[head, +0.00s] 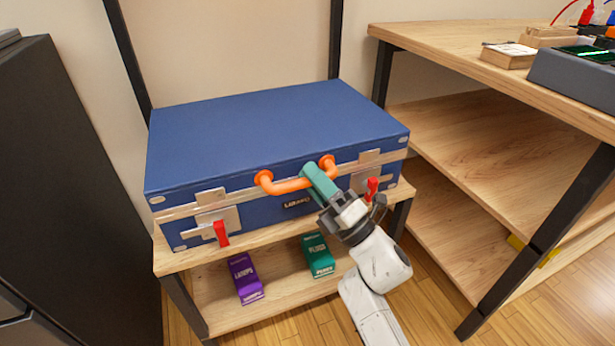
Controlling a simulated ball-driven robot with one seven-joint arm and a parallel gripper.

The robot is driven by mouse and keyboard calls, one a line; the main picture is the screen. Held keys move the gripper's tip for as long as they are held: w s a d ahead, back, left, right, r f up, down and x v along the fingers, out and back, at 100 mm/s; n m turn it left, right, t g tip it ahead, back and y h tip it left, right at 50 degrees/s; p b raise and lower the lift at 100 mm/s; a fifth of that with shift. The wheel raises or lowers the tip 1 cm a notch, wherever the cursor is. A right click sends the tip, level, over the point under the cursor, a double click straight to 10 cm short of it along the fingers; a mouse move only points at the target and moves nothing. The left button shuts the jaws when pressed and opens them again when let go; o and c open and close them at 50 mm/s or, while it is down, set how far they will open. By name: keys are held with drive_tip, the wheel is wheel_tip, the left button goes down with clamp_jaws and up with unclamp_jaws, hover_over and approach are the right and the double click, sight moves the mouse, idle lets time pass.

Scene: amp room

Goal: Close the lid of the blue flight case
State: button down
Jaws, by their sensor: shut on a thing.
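The blue flight case (270,130) sits on the upper board of a low wooden shelf in the head view. Its lid lies flat over the base, and the lid looks closed or very nearly so; a light metal rim runs along the front. An orange handle (291,185) is fixed to the front of the lid. My gripper (318,183) is at the right part of this handle, shut on it. Two red latches, left (221,233) and right (372,187), hang at the case's front. The gripper hides part of the front near the label.
The low shelf (184,258) holds a purple box (245,278) and a green box (318,255) on its lower board. A wooden workbench (450,45) with electronics stands close on the right. A dark cabinet (75,190) stands on the left.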

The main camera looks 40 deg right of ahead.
drive_tip(key=shift+f, duration=0.55)
drive_tip(key=c, duration=1)
unclamp_jaws()
drive_tip(key=shift+r, duration=0.1)
drive_tip(key=p+v, duration=0.2)
drive_tip(key=v, duration=0.9)
drive_tip(key=shift+a, duration=0.1)
